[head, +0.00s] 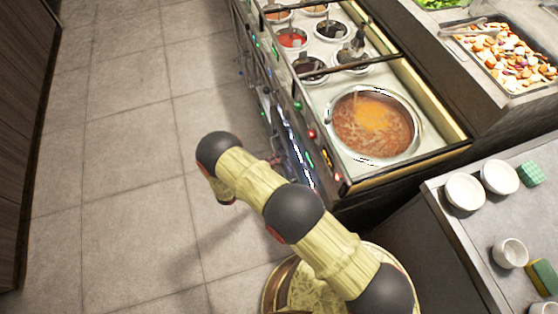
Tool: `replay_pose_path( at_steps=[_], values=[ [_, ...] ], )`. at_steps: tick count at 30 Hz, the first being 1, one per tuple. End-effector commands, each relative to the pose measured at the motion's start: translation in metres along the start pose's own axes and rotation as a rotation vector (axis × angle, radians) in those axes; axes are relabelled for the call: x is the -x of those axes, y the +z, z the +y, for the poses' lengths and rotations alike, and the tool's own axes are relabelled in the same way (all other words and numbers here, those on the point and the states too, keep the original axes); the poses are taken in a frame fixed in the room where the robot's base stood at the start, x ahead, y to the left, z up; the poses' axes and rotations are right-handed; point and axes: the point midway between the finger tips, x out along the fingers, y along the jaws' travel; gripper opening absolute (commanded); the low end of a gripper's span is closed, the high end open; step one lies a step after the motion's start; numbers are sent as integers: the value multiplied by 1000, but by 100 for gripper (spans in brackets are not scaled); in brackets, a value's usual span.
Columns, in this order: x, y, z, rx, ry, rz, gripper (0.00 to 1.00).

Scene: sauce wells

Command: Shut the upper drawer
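No drawer can be made out clearly. The front of the sauce counter (310,133), with its knobs and small lights, is seen steeply from above, and my arm covers part of the area beside its near end. A shiny dark panel (296,160) shows low on this front, but I cannot tell whether it is a drawer or how far out it stands. My arm reaches from the lower right toward the floor left of the counter. My gripper is not distinguishable; the arm's far end bends down and away behind its own links.
The counter top holds a large round pot of orange-brown soup (374,124) and several small sauce wells. A side counter (450,225) at right carries white bowls (465,191), a cup (510,252) and sponges. A tray of chopped food (508,56) stands behind. The tiled floor (110,150) at left is clear.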

Motion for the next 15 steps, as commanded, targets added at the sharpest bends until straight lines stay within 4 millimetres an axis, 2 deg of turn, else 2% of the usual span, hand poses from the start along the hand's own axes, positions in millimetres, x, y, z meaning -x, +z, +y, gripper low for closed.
replay_pose_path(
  at_steps=[8, 15],
  values=[
    [-2, 0, 0, -1, 1, 0, 29],
    [-2, 0, 0, -1, 1, 0, 16]
  ],
)
